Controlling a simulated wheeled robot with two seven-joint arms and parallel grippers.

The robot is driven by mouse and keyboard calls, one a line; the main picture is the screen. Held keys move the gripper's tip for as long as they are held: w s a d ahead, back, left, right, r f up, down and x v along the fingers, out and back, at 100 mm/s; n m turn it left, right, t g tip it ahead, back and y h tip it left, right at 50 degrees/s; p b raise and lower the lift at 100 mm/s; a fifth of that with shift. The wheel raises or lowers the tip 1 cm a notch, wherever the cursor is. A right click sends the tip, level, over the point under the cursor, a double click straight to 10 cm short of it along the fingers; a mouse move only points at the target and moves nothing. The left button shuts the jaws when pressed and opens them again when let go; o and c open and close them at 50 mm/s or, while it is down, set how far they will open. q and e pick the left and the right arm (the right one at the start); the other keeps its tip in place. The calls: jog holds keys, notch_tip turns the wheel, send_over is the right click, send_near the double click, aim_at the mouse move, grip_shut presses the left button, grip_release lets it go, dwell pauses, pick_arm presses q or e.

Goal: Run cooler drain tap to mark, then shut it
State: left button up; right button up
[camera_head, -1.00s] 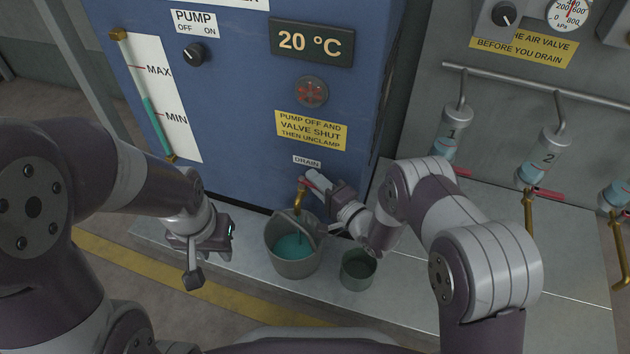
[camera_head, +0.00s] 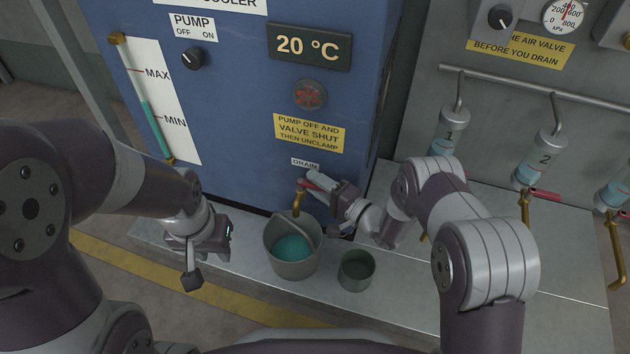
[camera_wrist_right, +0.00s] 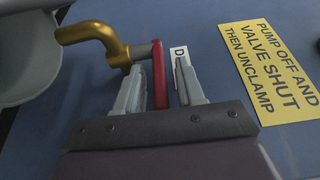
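The brass drain tap (camera_head: 297,199) with its red lever (camera_head: 313,184) sits low on the blue cooler. No stream shows below its spout. The bucket (camera_head: 292,268) under it holds teal liquid. The gauge (camera_head: 155,118) shows teal liquid between MAX and MIN, with its top above MIN. My right gripper (camera_head: 321,188) is at the lever. In the right wrist view, its two fingers (camera_wrist_right: 158,72) stand on either side of the red lever (camera_wrist_right: 160,80), with a gap showing on the right side. My left gripper (camera_head: 203,256) is left of the bucket, holding nothing visible; its fingers are unclear.
A small grey-green can (camera_head: 356,270) stands right of the bucket on the metal ledge (camera_head: 315,291). The pump knob (camera_head: 192,57) and a 20 °C display (camera_head: 309,46) are above on the cooler. Numbered cylinders with taps, such as cylinder 1 (camera_head: 447,140), hang at the right.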

jog(key=p+v, duration=0.5)
jog(key=v, duration=0.7)
